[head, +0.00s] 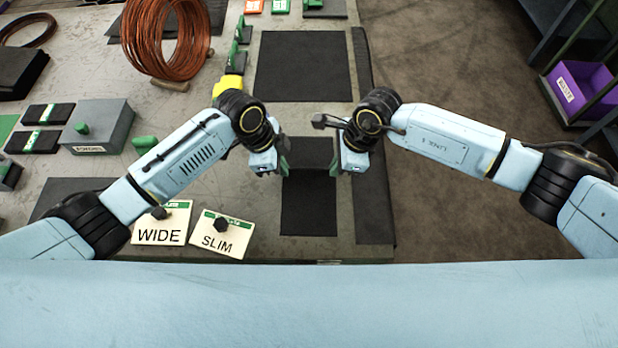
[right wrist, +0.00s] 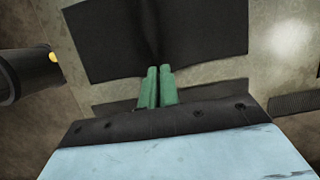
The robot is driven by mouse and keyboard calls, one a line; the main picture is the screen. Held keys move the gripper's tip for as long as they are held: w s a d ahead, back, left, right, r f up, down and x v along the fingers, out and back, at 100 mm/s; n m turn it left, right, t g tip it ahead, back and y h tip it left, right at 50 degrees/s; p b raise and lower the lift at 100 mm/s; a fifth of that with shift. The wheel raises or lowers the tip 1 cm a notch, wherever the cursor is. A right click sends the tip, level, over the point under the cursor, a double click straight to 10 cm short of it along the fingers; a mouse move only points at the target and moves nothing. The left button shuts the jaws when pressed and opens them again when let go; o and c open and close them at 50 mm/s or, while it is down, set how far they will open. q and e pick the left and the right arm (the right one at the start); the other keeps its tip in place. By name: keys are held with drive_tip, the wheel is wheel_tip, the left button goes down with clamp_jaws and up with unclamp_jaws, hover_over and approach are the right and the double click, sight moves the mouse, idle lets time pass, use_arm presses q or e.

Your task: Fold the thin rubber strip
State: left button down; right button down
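A dark rubber strip (head: 308,208) lies flat on the table between my two grippers in the head view. Its upper part shows a slightly different shade, and I cannot tell whether that is a second piece. My left gripper (head: 284,165) is at the strip's left edge; its finger opening is not clear. My right gripper (head: 335,165) is at the strip's right edge. In the right wrist view its green fingers (right wrist: 157,87) are close together, with no rubber visible between them. A dark sheet (right wrist: 205,35) with a darker band down its middle lies beyond them.
A large black mat (head: 303,66) lies farther back. A long dark strip (head: 375,190) runs along the table's right edge. Cards marked WIDE (head: 160,236) and SLIM (head: 216,242) lie front left. A grey box (head: 100,125) and a copper coil (head: 165,45) stand left.

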use_arm(q)
drive_tip(key=shift+c, duration=1.4)
unclamp_jaws()
drive_tip(key=shift+y, duration=0.8)
drive_tip(key=r+p, duration=0.4)
drive_tip(key=a+r+p, duration=0.1)
drive_tip(key=p, duration=0.2)
drive_tip(key=shift+r, duration=0.4)
use_arm(e)
wheel_tip(320, 180, up, 7)
drive_tip(key=shift+r, duration=0.15)
